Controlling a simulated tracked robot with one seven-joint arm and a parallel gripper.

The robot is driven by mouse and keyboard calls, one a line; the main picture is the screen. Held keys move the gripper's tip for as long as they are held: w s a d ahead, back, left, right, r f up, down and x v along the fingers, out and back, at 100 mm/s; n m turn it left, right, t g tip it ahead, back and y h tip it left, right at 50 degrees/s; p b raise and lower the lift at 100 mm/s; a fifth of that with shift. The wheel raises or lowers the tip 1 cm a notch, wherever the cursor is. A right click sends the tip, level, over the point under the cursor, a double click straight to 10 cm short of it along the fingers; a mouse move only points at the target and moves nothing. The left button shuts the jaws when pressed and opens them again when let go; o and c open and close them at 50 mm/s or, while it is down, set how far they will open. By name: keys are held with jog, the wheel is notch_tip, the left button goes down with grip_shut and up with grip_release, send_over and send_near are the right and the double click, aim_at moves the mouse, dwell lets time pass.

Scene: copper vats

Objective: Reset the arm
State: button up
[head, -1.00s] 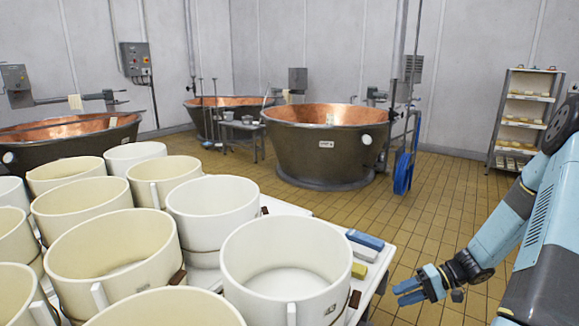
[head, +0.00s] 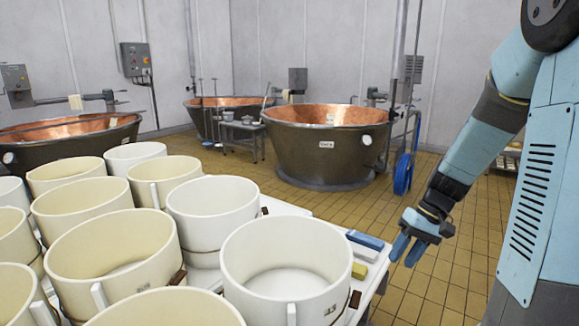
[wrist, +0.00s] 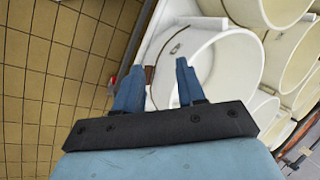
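My gripper (head: 408,250) hangs at the right in the head view, just past the right edge of the white table (head: 378,268), with its fingers pointing down. In the wrist view my gripper (wrist: 157,85) shows two blue fingers spread apart with nothing between them. Beyond the fingers lie the table edge and a white tub (wrist: 220,75). My arm comes down from the upper right of the head view.
Several white and cream tubs (head: 285,265) crowd the table. Blue, white and yellow blocks (head: 365,240) lie at its right edge. Copper vats (head: 325,150) stand behind. Tiled floor (head: 440,285) is clear at right.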

jog(key=s+a+r+t+h, duration=0.2)
jog(key=s+r+t, duration=0.1)
jog(key=s+r, duration=0.4)
jog(key=s+a+r+t+h, duration=0.2)
jog(key=s+r, duration=0.5)
jog(key=r, duration=0.4)
jog(key=shift+s+a+m+t+h, duration=0.15)
jog(key=shift+s+m+t+h, duration=0.2)
jog(key=shift+t, duration=0.55)
